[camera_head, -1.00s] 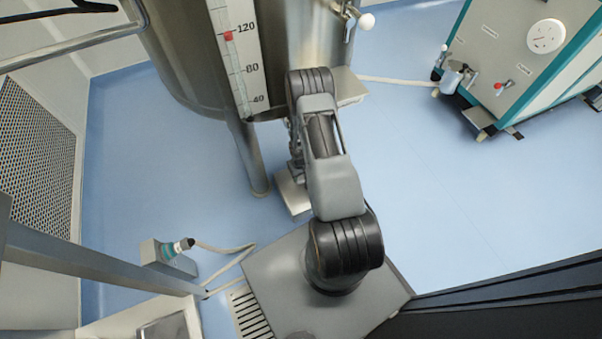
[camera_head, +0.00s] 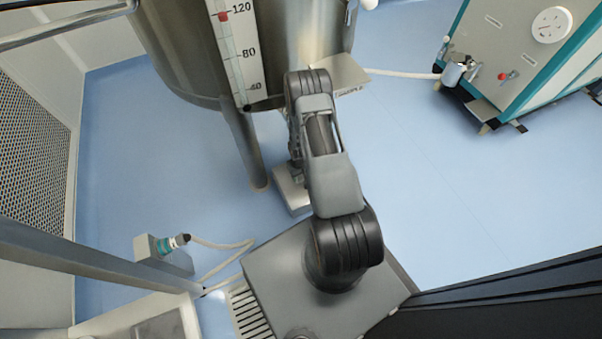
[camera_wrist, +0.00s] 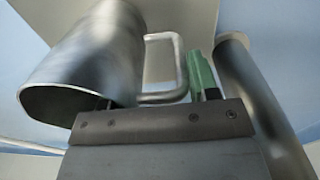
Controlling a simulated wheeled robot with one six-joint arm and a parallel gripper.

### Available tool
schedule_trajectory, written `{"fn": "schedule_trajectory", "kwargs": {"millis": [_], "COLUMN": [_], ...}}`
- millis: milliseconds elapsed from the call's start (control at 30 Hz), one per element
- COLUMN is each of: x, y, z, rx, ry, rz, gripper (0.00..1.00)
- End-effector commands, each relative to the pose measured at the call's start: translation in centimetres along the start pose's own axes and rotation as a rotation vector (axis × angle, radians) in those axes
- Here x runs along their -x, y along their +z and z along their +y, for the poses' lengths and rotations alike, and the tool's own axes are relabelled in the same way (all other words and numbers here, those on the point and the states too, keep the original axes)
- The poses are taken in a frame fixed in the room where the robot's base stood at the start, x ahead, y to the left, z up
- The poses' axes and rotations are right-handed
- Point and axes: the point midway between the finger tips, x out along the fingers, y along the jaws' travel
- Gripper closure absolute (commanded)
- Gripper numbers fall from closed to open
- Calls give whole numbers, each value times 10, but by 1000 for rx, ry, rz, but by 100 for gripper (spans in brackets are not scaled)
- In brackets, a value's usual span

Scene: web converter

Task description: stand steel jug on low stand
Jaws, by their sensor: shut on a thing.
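The steel jug (camera_wrist: 90,62) fills the left of the wrist view, tilted in the picture with its open mouth toward the lower left. Its bent handle (camera_wrist: 181,68) reaches right to my gripper (camera_wrist: 155,97). The gripper is shut on the jug; one green-padded finger shows beside the handle, the other is mostly hidden behind the jug. In the head view my arm hides gripper and jug. A low, flat metal block (camera_head: 292,189), which looks like the low stand, sits on the floor beside a tank leg, partly behind my arm. The jug appears apart from it.
A large steel tank (camera_head: 185,55) with a scale stands at the back, its leg (camera_head: 245,145) close by. A small ledge (camera_head: 340,75) juts from it. A teal-edged cabinet (camera_head: 510,65) is at right, a plug and hose (camera_head: 175,243) at lower left.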

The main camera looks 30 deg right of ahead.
Motion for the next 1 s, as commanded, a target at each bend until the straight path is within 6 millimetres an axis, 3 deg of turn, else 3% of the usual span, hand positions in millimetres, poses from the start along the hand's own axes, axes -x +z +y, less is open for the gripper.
{"fn": "schedule_trajectory", "kwargs": {"millis": [700,733,1000], "x": [-13,-13,-12], "y": [0,0,0], "z": [0,0,0], "rx": [0,0,0], "ry": [0,0,0], "rz": [0,1,0], "gripper": [100,44,19]}}
